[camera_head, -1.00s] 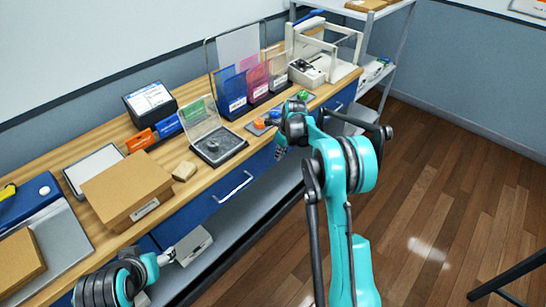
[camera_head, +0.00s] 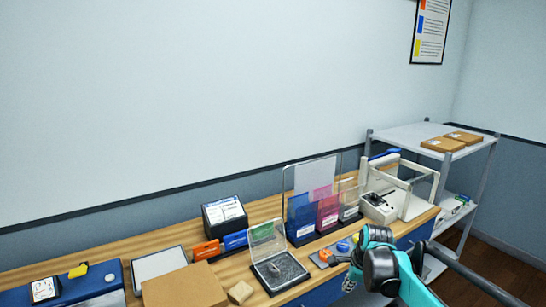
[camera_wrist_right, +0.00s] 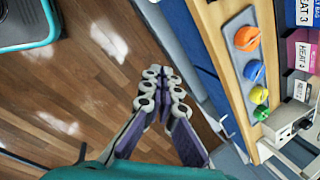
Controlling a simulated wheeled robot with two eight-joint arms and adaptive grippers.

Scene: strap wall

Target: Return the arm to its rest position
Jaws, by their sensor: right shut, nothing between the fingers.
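My right arm (camera_head: 392,272), turquoise and black, shows at the lower right of the head view, in front of the bench edge. In the right wrist view my right gripper (camera_wrist_right: 165,78) has its fingers together with nothing between them. The fingers hang over the wooden floor, beside the bench front and apart from it. My left gripper is out of view.
The wooden bench (camera_wrist_right: 212,22) carries a strip of coloured knobs (camera_wrist_right: 252,60), coloured card holders (camera_head: 328,213), a clear-lidded case (camera_head: 278,270), a cardboard box (camera_head: 185,288) and a white-framed device (camera_head: 400,190). A metal shelf (camera_head: 430,133) stands right. Floor (camera_wrist_right: 85,95) beside the gripper is clear.

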